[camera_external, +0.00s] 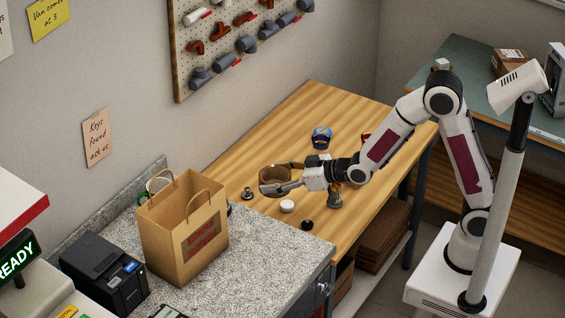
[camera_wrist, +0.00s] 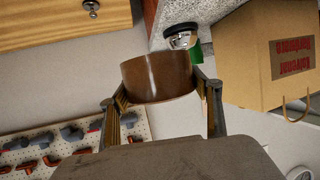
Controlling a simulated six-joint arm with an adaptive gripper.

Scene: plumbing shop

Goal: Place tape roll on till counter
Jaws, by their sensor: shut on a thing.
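The brown tape roll (camera_external: 274,175) is held in the air in the external view, over the wooden bench near the counter's back edge. My gripper (camera_external: 283,182) is shut on it, with a finger on either side. In the wrist view the brown roll (camera_wrist: 157,78) sits between the two fingers of my gripper (camera_wrist: 163,95). The till counter (camera_external: 275,250) is the grey speckled top in front and to the left of the roll. Part of the roll is hidden by a finger.
A paper bag (camera_external: 185,232) stands on the counter, with a black printer (camera_external: 104,273) to its left. The counter right of the bag is clear. The wooden bench (camera_external: 310,105) holds a blue roll (camera_external: 321,138), a white cap (camera_external: 287,206) and small fittings. A pegboard (camera_external: 225,45) hangs behind.

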